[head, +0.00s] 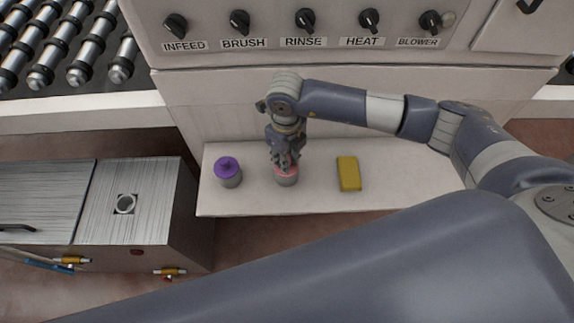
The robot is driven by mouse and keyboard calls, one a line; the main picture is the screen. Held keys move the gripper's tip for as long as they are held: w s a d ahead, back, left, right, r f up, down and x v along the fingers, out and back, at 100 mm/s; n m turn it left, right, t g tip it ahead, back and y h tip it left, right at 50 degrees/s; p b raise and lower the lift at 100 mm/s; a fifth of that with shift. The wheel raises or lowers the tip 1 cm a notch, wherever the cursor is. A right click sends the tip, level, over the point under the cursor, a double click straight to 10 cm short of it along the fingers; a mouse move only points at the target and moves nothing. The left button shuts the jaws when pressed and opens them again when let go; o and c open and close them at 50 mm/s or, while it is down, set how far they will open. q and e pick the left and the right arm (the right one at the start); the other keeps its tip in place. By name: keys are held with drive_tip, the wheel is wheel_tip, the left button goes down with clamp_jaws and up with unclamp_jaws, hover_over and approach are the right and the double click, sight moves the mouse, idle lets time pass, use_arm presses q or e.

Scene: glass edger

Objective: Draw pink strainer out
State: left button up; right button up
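The pink strainer (287,172) stands on the white shelf, with a pink top and a grey cylindrical lower body. My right gripper (286,164) points down directly over it, with its fingertips at the pink top. The fingers hide part of the top, and I cannot tell whether they are closed on it. My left gripper is not in view.
A purple-topped grey canister (228,171) stands left of the pink strainer, and a yellow block (348,173) lies to its right on the shelf (320,205). Labelled knobs (305,20) line the panel behind.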

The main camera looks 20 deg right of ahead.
drive_tip(key=shift+r+p, duration=0.3)
drive_tip(key=shift+r, duration=0.3)
clamp_jaws()
drive_tip(key=shift+r, duration=0.15)
drive_tip(key=shift+r+p, duration=2.2)
drive_tip(key=shift+r, duration=1.35)
drive_tip(key=shift+r, duration=0.1)
wheel_tip(320, 180, up, 4)
drive_tip(key=shift+f+p, duration=0.1)
drive_tip(key=shift+p, duration=0.95)
